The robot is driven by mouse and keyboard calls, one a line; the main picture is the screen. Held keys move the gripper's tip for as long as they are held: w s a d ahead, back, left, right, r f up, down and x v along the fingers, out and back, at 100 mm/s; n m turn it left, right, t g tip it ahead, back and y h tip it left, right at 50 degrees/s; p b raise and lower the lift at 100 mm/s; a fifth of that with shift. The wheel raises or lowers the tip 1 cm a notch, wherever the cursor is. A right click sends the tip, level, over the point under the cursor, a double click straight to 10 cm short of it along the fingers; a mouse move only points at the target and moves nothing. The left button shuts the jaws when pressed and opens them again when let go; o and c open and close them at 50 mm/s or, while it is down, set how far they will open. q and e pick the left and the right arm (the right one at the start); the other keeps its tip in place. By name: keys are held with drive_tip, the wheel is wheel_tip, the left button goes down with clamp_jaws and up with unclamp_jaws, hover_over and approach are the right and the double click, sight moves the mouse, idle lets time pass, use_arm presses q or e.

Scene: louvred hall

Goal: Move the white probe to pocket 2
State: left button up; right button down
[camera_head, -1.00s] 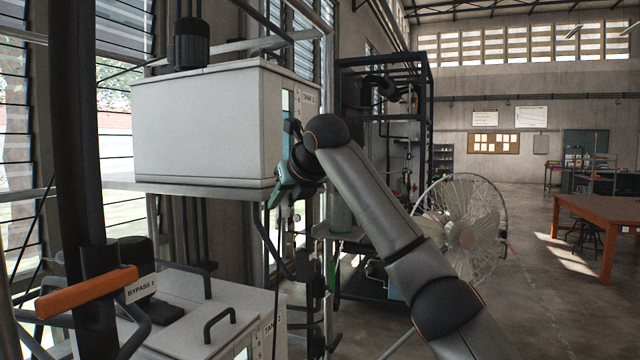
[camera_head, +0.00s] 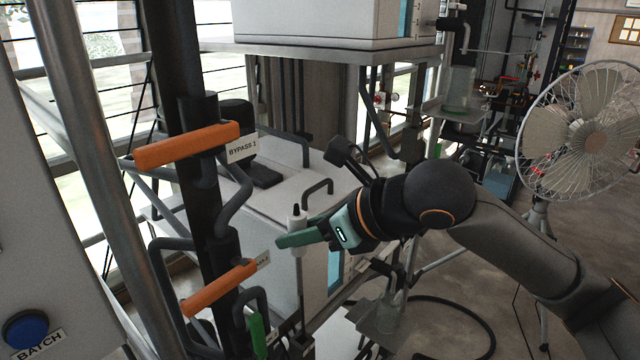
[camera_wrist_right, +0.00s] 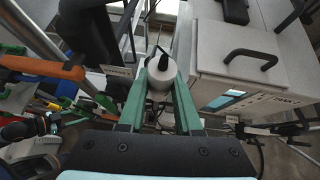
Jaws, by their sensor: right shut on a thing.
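The white probe (camera_head: 296,219) is a small pale cylinder with a black tip. It stands roughly upright between the green fingers of my right gripper (camera_head: 293,240), which is shut on it, in front of the lower tank. In the right wrist view the probe (camera_wrist_right: 161,75) sits between the two fingertips (camera_wrist_right: 160,83), its black cap toward the camera. The near finger hides part of its body in the head view. I cannot make out pocket 2 in either view.
The lower white tank (camera_head: 275,173) with dark handles is close behind the gripper. Orange levers (camera_head: 187,145) on a dark post stand to the left, by a panel with a blue button (camera_head: 26,329). A fan (camera_head: 588,128) stands at right, with open floor below.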

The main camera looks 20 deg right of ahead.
sight(301, 278)
drive_tip(key=shift+s+a+f, duration=0.15)
drive_tip(key=shift+s+f, duration=0.2)
drive_tip(key=shift+s, duration=0.05)
drive_tip(key=shift+f, duration=0.55)
wheel_tip(301, 278, down, 6)
drive_tip(key=b, duration=0.5)
drive_tip(key=shift+f, duration=0.85)
drive_tip(key=shift+r, duration=0.1)
drive_tip(key=shift+r+p, duration=0.2)
drive_tip(key=shift+p, duration=0.2)
